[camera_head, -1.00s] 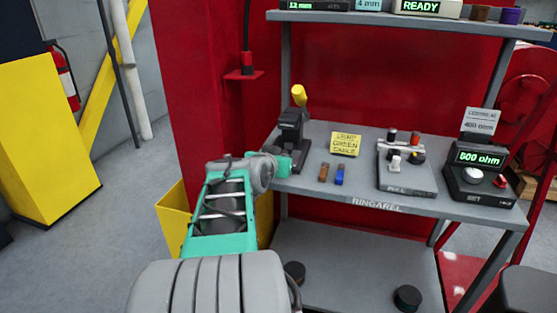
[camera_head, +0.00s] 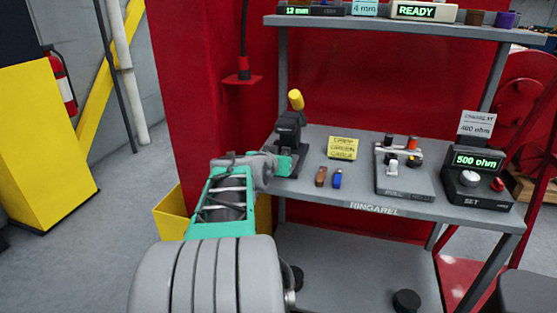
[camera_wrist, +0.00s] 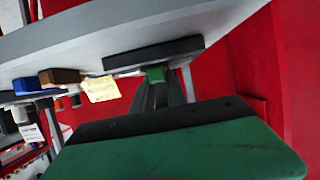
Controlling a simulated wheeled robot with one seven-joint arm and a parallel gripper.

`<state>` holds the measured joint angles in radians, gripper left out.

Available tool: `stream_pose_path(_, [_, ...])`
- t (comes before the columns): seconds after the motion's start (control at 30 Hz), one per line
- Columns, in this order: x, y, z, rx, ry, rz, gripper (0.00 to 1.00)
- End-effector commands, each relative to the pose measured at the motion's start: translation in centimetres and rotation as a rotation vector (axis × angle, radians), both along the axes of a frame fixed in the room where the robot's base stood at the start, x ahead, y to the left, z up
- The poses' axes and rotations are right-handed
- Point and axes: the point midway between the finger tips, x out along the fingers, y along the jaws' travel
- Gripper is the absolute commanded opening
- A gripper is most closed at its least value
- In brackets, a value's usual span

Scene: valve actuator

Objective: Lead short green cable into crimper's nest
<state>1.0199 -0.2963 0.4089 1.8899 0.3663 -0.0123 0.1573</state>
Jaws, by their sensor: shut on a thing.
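The crimper (camera_head: 288,130) is a dark device with a yellow handle (camera_head: 296,99), standing at the left end of the bench shelf. My gripper (camera_head: 292,164) is at the crimper's front foot, at the shelf's left edge. In the wrist view my gripper (camera_wrist: 160,90) points at the crimper's dark base (camera_wrist: 150,56). A small green piece, apparently the short green cable (camera_wrist: 157,74), shows at the fingertips, which are shut on it. It looks close to the base. I cannot tell whether it touches the crimper or lies in the nest, which is hidden.
A brown block (camera_head: 321,176) and a blue block (camera_head: 337,179) lie right of the crimper, before a yellow note (camera_head: 342,148). Further right are a pull tester (camera_head: 405,180) and an ohm display box (camera_head: 478,178). The upper shelf (camera_head: 400,24) runs above. A yellow bin (camera_head: 172,215) stands below left.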

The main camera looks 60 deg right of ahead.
Motion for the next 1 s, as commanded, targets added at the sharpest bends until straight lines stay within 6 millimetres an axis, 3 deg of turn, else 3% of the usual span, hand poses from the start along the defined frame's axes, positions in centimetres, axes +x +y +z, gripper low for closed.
stream_pose_path(0.27, [0.1, -0.7, -0.1, 0.001, 0.000, 0.000, 0.00])
stream_pose_path(0.3, [0.1, -0.7, 0.0, 0.000, 0.000, 0.000, 0.18])
stream_pose_path(0.63, [0.1, -0.5, 0.1, 0.000, 0.000, 0.000, 0.43])
stream_pose_path(1.0, [-0.7, 5.5, 2.7, -0.002, -0.002, 0.004, 0.43])
